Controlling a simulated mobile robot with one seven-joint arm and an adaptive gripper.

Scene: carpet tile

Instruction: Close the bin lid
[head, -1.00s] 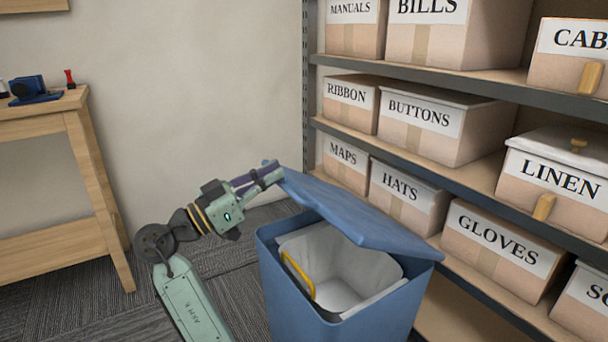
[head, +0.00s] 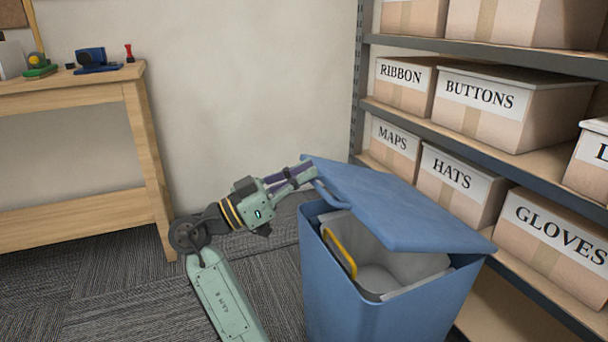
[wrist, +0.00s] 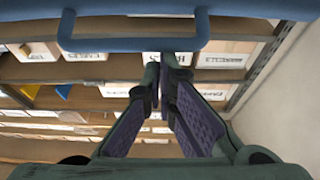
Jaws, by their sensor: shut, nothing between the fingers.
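A blue bin (head: 375,290) stands on the carpet with a grey liner (head: 400,268) and a yellow handle (head: 340,252) inside. Its blue lid (head: 410,205) is tilted, partly open, with a gap above the bin's front side. My gripper (head: 312,172) is at the lid's raised left edge, by the lid's blue handle bar (head: 326,192). In the wrist view the fingers (wrist: 167,62) meet at their tips with nothing between them. The handle bar (wrist: 130,45) crosses just beyond the tips there. Whether the fingers touch the lid is unclear.
A shelf rack (head: 360,80) with labelled cardboard boxes stands close behind and right of the bin. A wooden table (head: 150,160) with small items stands at the left. Carpet floor between the table and bin is clear apart from my arm.

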